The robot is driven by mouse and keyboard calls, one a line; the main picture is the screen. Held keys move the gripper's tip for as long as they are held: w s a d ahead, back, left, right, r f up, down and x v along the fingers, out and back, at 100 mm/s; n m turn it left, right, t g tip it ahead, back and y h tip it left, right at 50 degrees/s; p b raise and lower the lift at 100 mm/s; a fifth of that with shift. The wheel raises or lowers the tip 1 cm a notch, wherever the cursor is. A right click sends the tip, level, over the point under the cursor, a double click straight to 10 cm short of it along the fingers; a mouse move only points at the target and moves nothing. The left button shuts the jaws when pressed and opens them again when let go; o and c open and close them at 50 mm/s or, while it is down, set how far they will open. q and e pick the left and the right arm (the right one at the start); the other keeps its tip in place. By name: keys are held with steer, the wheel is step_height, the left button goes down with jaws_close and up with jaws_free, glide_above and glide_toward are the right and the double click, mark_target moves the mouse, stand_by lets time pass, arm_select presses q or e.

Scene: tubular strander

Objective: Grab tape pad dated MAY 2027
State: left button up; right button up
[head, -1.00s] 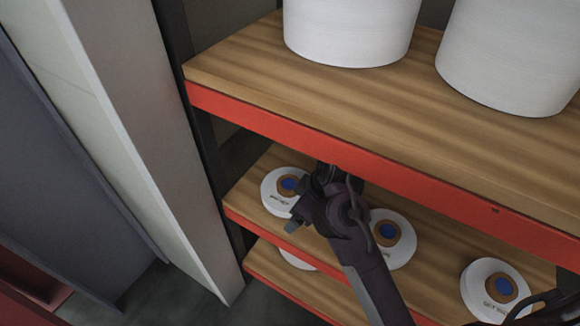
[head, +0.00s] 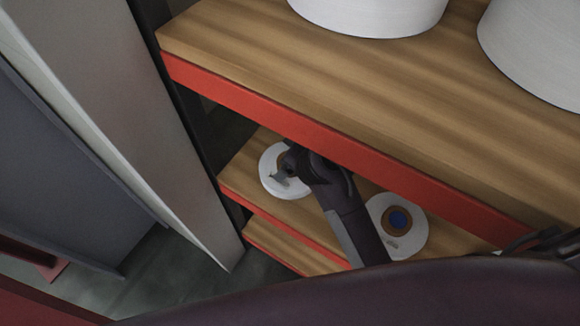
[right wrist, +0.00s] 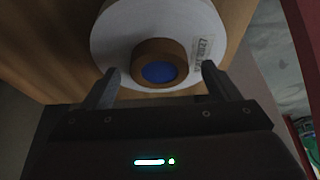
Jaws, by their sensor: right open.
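A round white tape pad (head: 291,190) with a brown core lies at the left end of the middle wooden shelf, largely covered by my right gripper (head: 284,170). In the right wrist view the same pad (right wrist: 110,35) shows its brown ring and blue centre. A printed label on it seems to end in 2027; I cannot read the month. My right gripper (right wrist: 159,72) is open, one finger on each side of the brown core, holding nothing. A second pad (head: 412,238) lies to the right, its date too small to read.
The upper shelf (head: 300,75) with its red front edge (head: 330,150) overhangs the pads. Large white rolls (head: 375,12) stand on it. A lower shelf (head: 285,250) and a pale panel (head: 130,120) at the left bound the space.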

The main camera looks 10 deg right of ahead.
steer(key=shift+f, duration=0.25)
steer(key=shift+c, duration=0.5)
steer(key=c, duration=1)
steer(key=shift+c, duration=0.5)
arm_select(q)
steer(key=shift+w+d, duration=0.25)
arm_select(e)
steer(key=shift+w+r, duration=0.1)
